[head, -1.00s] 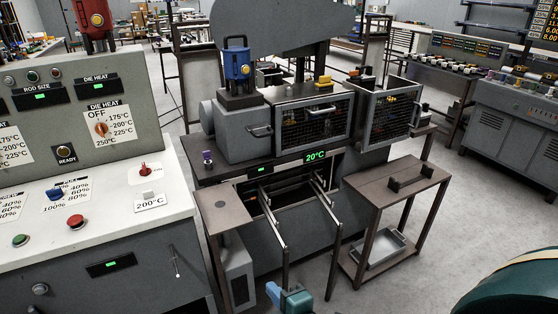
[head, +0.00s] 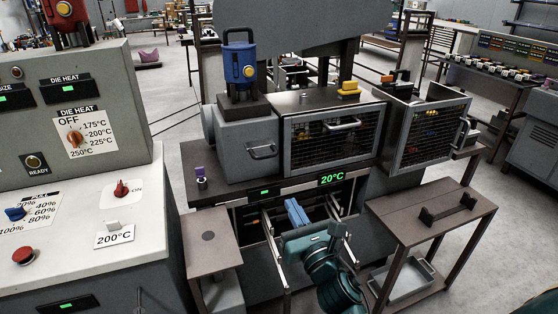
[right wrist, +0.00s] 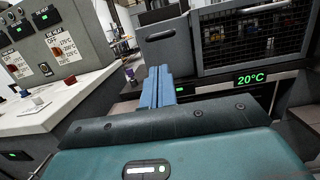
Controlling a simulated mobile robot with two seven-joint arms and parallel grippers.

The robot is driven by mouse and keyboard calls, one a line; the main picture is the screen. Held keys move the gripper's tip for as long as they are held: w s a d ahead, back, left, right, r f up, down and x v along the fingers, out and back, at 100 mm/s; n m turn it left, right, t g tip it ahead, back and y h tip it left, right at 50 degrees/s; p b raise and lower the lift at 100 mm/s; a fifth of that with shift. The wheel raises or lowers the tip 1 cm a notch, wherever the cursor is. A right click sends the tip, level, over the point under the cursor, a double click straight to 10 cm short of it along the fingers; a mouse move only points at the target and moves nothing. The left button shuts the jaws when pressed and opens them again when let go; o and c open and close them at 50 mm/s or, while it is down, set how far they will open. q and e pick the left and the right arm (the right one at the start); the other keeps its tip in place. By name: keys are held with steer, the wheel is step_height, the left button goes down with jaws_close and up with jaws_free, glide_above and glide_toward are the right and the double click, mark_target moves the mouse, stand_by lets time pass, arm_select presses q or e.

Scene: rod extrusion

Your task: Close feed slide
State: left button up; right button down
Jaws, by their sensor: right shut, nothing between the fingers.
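The feed slide appears as two pale metal rails (head: 274,248) jutting toward me from a dark opening in the grey press front, below the green 20°C display (head: 332,178). I cannot tell which part is its handle. My right gripper (head: 293,207) is in front of that opening, between the rails. Its blue fingers are together and empty, pointing at the press, and its wrist hides part of the opening and the right rail. In the right wrist view the shut fingers (right wrist: 158,84) point toward the press front; contact is not visible. My left gripper is not in view.
A brown side table (head: 440,212) stands right of the rails, with a grey tray (head: 405,280) on its lower shelf. A small brown stand (head: 208,245) is left of them. The control console (head: 130,215) is further left. A mesh guard door (head: 430,135) stands at the right.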

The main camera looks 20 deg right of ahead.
mark_target(266, 156)
arm_select(q)
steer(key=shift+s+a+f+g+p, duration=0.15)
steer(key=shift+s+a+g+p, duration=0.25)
steer(key=shift+p, duration=0.65)
arm_select(e)
steer(key=w+r, duration=0.2)
steer(key=w, duration=1.1)
steer(key=shift+w+a+r, duration=0.25)
steer(key=shift+w+a, duration=0.1)
steer(key=shift+a, duration=0.1)
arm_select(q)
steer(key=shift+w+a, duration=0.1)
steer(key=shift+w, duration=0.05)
